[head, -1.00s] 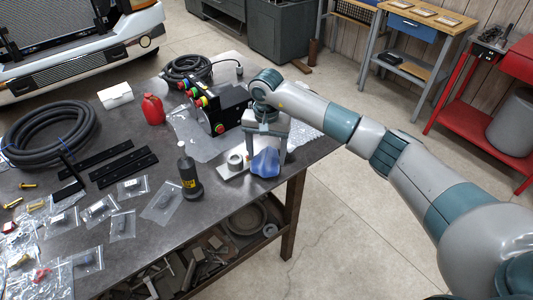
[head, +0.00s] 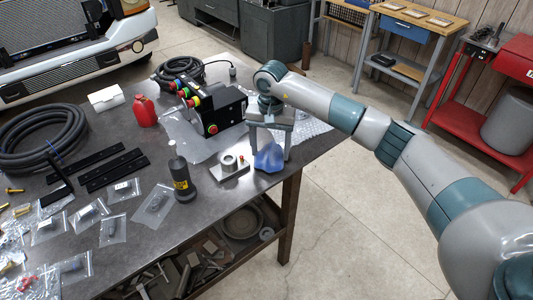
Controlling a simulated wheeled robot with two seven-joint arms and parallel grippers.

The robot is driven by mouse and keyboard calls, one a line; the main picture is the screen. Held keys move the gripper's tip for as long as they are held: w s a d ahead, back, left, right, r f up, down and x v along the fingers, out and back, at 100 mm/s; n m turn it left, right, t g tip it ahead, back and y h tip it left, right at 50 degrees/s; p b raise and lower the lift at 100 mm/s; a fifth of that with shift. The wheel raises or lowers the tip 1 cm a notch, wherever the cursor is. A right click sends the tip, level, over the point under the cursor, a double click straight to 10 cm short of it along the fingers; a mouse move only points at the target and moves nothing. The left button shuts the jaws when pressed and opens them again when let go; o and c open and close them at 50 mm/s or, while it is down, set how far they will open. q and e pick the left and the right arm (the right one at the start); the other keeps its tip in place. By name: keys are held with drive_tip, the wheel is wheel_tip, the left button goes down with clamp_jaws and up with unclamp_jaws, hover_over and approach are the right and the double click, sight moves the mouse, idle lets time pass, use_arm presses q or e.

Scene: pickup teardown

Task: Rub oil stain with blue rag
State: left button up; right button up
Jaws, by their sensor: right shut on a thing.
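The blue rag (head: 269,159) is bunched up at the table's right edge. My right gripper (head: 268,148) points down and is shut on the rag, which shows between and below its fingers. The rag is low over the table top; I cannot tell if it presses on it. I cannot make out the oil stain; it may be under the rag or too faint on the dark top. My left gripper is out of view.
A metal block with a ring (head: 229,166) lies just left of the rag. A dark bottle (head: 182,178) stands further left. A black control box (head: 218,108) with coloured buttons is behind. Bagged parts, hoses and a red container (head: 145,111) crowd the table (head: 142,238).

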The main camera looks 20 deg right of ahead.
sight(280, 149)
drive_tip(key=shift+d, duration=0.15)
drive_tip(key=shift+w+d+f+b, duration=0.15)
drive_tip(key=shift+w+d+b, duration=0.15)
drive_tip(key=shift+d+b, duration=0.55)
drive_tip(key=shift+w+d+b, duration=0.3)
drive_tip(key=shift+d+b, duration=0.25)
drive_tip(key=shift+d, duration=0.15)
drive_tip(key=shift+d, duration=0.1)
drive_tip(key=shift+w+d+f+b, duration=0.1)
drive_tip(key=shift+w+d+b, duration=0.15)
drive_tip(key=shift+d+b, duration=0.3)
drive_tip(key=shift+w+d+f+b, duration=0.1)
drive_tip(key=shift+w+d+b, duration=0.1)
drive_tip(key=shift+d+b, duration=0.35)
drive_tip(key=shift+w+d+r, duration=0.1)
drive_tip(key=shift+w+d, duration=0.1)
drive_tip(key=shift+d, duration=0.3)
